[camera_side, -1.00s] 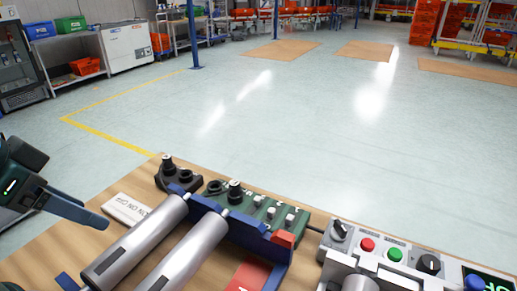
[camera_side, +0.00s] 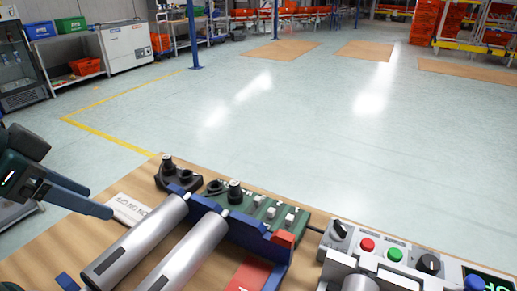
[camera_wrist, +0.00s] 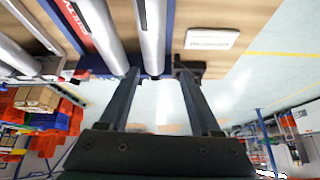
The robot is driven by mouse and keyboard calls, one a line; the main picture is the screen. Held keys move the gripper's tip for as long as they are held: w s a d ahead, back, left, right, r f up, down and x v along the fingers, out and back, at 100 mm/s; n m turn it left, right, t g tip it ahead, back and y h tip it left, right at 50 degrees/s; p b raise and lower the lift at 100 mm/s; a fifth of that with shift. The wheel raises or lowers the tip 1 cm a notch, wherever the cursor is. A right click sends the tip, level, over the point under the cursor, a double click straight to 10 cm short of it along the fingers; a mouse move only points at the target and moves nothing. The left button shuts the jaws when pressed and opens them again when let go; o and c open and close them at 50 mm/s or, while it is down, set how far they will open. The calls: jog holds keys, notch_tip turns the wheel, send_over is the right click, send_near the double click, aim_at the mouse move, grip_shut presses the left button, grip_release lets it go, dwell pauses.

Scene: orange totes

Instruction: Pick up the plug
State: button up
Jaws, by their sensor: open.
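My gripper (camera_side: 108,213) is at the left edge of the side view, above the wooden bench, with one blue-grey finger clearly showing. A small black plug-like piece (camera_side: 168,163) stands on a black base (camera_side: 181,180) at the bench's back edge. A similar black piece (camera_side: 235,191) stands on the green board (camera_side: 262,207). I cannot tell which one is the plug. My fingertip is left of and apart from both.
Two silver cylinders (camera_side: 146,235) (camera_side: 190,252) lie slanted against a blue bracket (camera_side: 240,231). A white label plate (camera_side: 127,207) lies near my fingertip. A grey control panel (camera_side: 395,262) with buttons and knobs is at the right.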

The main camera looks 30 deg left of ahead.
jog(key=w+d+r+m+h, duration=0.1)
jog(key=w+d+r+m, duration=0.15)
jog(key=w+r, duration=0.45)
jog(key=m+g+h, duration=0.1)
jog(key=m, duration=0.2)
send_over(232, 183)
jog(key=s+a, duration=0.2)
jog(key=s, duration=0.1)
notch_tip(232, 183, down, 8)
jog(key=shift+g, duration=0.8)
jog(key=x, duration=1)
jog(key=shift+s+a+f, duration=0.1)
jog(key=shift+s+f, duration=0.25)
jog(key=shift+w+f, duration=0.2)
jog(key=shift+f, duration=0.25)
grip_shut()
